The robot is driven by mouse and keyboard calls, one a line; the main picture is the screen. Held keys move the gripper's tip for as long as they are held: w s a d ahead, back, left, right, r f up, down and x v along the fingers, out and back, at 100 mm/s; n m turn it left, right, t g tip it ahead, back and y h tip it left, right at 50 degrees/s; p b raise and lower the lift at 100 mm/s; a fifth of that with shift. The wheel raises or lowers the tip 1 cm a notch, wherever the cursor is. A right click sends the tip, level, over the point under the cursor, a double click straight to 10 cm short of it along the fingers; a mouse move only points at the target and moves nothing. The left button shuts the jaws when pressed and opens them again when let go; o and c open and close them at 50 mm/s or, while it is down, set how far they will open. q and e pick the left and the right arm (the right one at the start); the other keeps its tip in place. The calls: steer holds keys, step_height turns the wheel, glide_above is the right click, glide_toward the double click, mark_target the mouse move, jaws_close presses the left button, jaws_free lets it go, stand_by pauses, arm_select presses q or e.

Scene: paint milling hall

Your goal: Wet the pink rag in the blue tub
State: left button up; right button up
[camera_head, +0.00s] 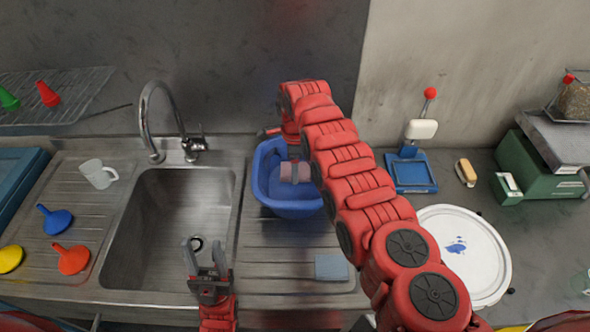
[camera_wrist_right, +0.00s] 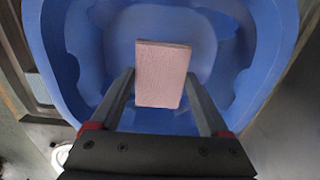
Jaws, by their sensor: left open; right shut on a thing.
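The blue tub (camera_head: 268,192) stands on the steel drainboard to the right of the sink, and its inside fills most of the right wrist view (camera_wrist_right: 75,60). The pink rag (camera_wrist_right: 162,74), a flat rectangular piece, is between the fingers of my right gripper (camera_wrist_right: 162,95), which is shut on it inside the tub. In the head view the rag (camera_head: 290,172) shows over the tub's interior, partly hidden by my right arm. I cannot tell whether it touches water. My left gripper (camera_head: 205,258) is open and empty over the front of the sink.
The sink (camera_head: 170,230) with a tall faucet (camera_head: 150,115) lies left of the tub. A grey-blue cloth (camera_head: 331,267) lies in front of the tub. A white round lid (camera_head: 478,262), a blue stand (camera_head: 411,175) and a green scale (camera_head: 540,165) are to the right. Funnels and a mug (camera_head: 96,173) sit left.

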steer(key=shift+r+p, duration=0.9)
steer(key=shift+r, duration=0.4)
steer(key=shift+r+p, duration=0.45)
steer(key=shift+r, duration=2.05)
step_height(320, 180, up, 4)
steer(key=shift+b, duration=0.5)
steer(key=shift+s+f, duration=0.1)
